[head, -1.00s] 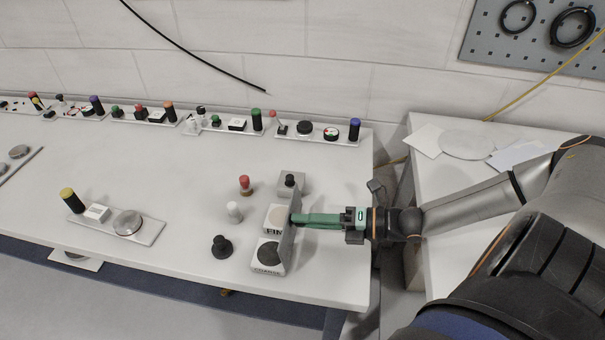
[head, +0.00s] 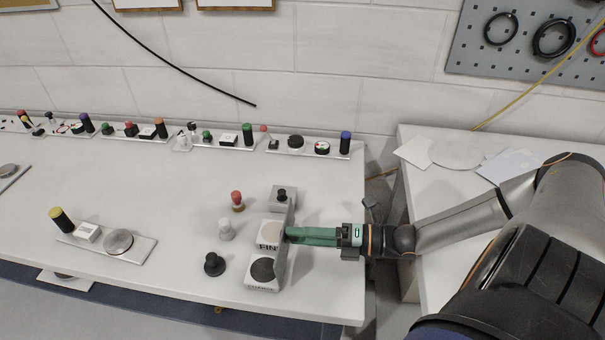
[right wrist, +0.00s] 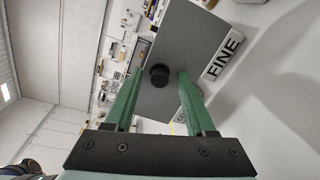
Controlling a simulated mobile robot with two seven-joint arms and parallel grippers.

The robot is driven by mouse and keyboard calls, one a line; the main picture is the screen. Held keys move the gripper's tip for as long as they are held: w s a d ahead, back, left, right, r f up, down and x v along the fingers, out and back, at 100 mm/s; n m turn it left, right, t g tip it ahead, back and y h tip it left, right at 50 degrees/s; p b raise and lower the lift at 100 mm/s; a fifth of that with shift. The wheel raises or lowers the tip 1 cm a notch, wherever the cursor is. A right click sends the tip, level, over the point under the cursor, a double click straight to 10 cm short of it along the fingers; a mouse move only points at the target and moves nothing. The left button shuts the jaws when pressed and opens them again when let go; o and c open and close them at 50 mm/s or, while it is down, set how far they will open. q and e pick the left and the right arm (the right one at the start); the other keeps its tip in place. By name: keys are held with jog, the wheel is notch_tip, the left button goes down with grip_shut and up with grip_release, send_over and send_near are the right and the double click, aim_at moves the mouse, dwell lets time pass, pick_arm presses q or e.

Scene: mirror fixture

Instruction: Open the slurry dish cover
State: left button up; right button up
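The slurry dish cover appears to be the grey panel (head: 284,258) standing along the right side of two white label blocks in the head view. In the right wrist view the grey panel (right wrist: 190,38) fills the middle, with a black knob (right wrist: 159,76) on its face. The block marked FINE (head: 269,246) has a tan round pad, and the block in front has a black one. My right gripper (head: 288,233) is at the panel's right face. In the right wrist view its green fingers (right wrist: 160,74) are apart on either side of the knob, with visible gaps.
A grey block with a black knob (head: 282,197) stands behind the label blocks. A red-topped piece (head: 237,200), a white piece (head: 226,230) and a black piece (head: 214,264) stand to the left. A tray with a round metal dish (head: 118,242) lies farther left.

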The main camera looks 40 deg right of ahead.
jog(key=shift+r, duration=0.1)
jog(key=s+a+r+p, duration=0.7)
jog(key=s+r, duration=0.4)
jog(key=r, duration=0.2)
jog(key=shift+a, duration=0.85)
jog(key=shift+f, duration=0.1)
